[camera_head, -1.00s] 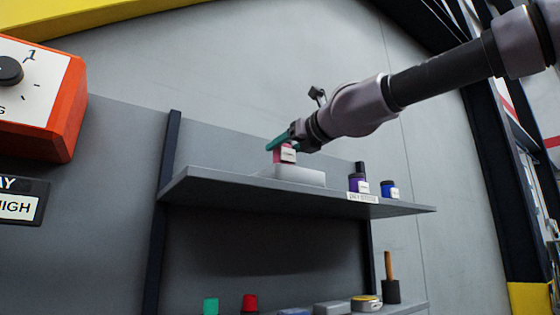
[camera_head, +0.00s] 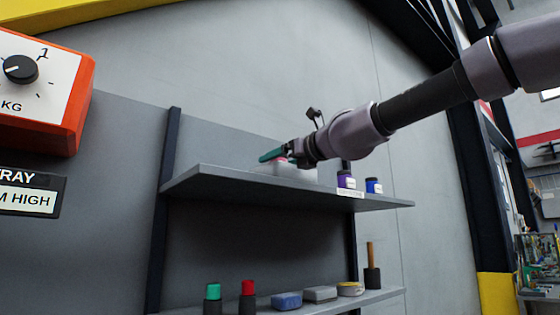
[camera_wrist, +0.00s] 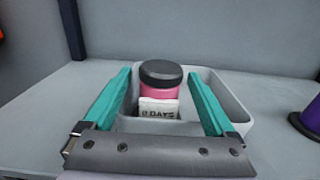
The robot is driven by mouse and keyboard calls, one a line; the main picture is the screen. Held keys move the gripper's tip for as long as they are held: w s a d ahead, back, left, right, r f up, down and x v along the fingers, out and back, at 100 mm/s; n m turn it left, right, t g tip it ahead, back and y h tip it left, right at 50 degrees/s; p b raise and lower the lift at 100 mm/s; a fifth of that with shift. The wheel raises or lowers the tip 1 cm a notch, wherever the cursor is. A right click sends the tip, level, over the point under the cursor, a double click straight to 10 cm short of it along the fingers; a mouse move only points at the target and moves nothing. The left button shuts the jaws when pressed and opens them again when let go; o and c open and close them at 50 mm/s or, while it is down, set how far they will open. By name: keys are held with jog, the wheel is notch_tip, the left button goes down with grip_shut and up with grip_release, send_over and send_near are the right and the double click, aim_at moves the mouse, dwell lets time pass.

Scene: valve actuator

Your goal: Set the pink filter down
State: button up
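The pink filter (camera_wrist: 160,92) is a pink jar with a dark round lid and a white label reading "0 DAYS". In the wrist view it stands upright inside a light grey tray (camera_wrist: 237,108). In the head view only a bit of its pink (camera_head: 282,160) shows below my gripper (camera_head: 272,155). My gripper, with teal fingers (camera_wrist: 163,98), is open, one finger on each side of the jar with visible gaps between. The tray's floor under the jar is hidden by the label and gripper.
The tray stands on a grey upper shelf (camera_head: 270,188). A purple jar (camera_head: 346,180) and a blue jar (camera_head: 374,186) stand to its right. A lower shelf (camera_head: 385,295) holds several small items. An orange dial box (camera_head: 70,105) is at left.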

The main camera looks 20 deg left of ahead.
jog(key=shift+r, duration=0.15)
jog(key=v, duration=1.2)
jog(key=w+d+f+n+h, duration=0.2)
jog(key=d+f+n, duration=0.4)
jog(key=d, duration=0.4)
jog(key=w+d+f+n+h, duration=0.3)
jog(key=d+f+n, duration=0.35)
jog(key=d, duration=0.45)
jog(key=s+d+f+n+h, duration=0.3)
jog(key=d+f+h, duration=0.1)
jog(key=d+f, duration=0.6)
jog(key=s+d+f+n+g+h, duration=0.1)
jog(key=s+d+f+n+h, duration=0.3)
jog(key=d+f, duration=0.6)
jog(key=d, duration=0.2)
jog(key=shift+s+d+h, duration=0.3)
jog(key=shift+d+h, duration=0.05)
jog(key=shift+h, duration=0.05)
